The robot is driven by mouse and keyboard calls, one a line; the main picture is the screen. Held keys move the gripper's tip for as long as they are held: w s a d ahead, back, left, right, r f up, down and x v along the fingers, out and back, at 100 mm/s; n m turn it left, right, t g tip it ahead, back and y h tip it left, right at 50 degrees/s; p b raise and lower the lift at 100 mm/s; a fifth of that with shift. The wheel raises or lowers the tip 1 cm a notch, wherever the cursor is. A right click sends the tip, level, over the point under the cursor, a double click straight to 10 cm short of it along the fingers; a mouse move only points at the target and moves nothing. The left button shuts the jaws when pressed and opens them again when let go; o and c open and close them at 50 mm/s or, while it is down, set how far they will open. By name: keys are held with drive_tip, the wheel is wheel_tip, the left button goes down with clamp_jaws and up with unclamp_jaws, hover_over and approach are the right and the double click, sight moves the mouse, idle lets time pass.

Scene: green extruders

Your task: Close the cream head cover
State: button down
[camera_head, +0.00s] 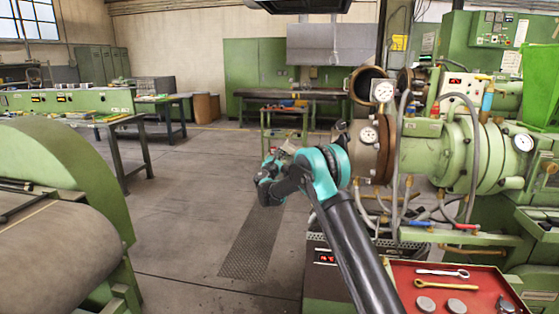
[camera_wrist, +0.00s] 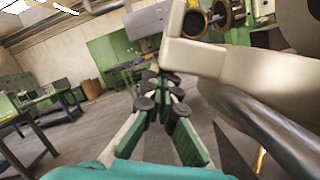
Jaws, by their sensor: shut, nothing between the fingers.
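A large cream part, apparently the head cover (camera_wrist: 196,58), fills the upper right of the wrist view, very close to the camera. It has a squared arm and a rounded body. In the head view it is mostly hidden by my arm, and I cannot tell its full shape or angle. The green extruder (camera_head: 462,150) stands at the right, with a brown round head end (camera_head: 384,150) facing left. My gripper (camera_head: 266,186) is left of that head end, pointing away. In the wrist view its fingers (camera_wrist: 160,82) are shut and empty, beside the cream part; contact cannot be told.
A dark round opening (camera_head: 368,88) of another machine stands behind. Gauges, hoses and a grey pipe (camera_wrist: 265,125) crowd the right. A red tray (camera_head: 455,285) with wrenches and discs is at the lower right. A roller machine (camera_head: 60,230) stands left. The middle floor is clear.

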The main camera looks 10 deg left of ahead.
drive_tip(key=d+r+m, duration=0.2)
drive_tip(key=r, duration=0.1)
drive_tip(key=d+r+m+g+h, duration=0.1)
drive_tip(key=d+r+m, duration=0.1)
drive_tip(key=r, duration=0.2)
drive_tip(key=d+r+m, duration=0.2)
drive_tip(key=r+m, duration=0.1)
drive_tip(key=shift+s+d+r, duration=0.1)
drive_tip(key=shift+d+r, duration=0.15)
drive_tip(key=shift+r, duration=0.1)
drive_tip(key=d+r+m+g, duration=0.1)
drive_tip(key=d+r+m, duration=0.5)
drive_tip(key=d, duration=0.5)
drive_tip(key=shift+s+d+m+g+h, duration=0.2)
drive_tip(key=shift+d+m+g+h, duration=0.1)
drive_tip(key=shift+g+h, duration=0.1)
drive_tip(key=shift+r, duration=0.1)
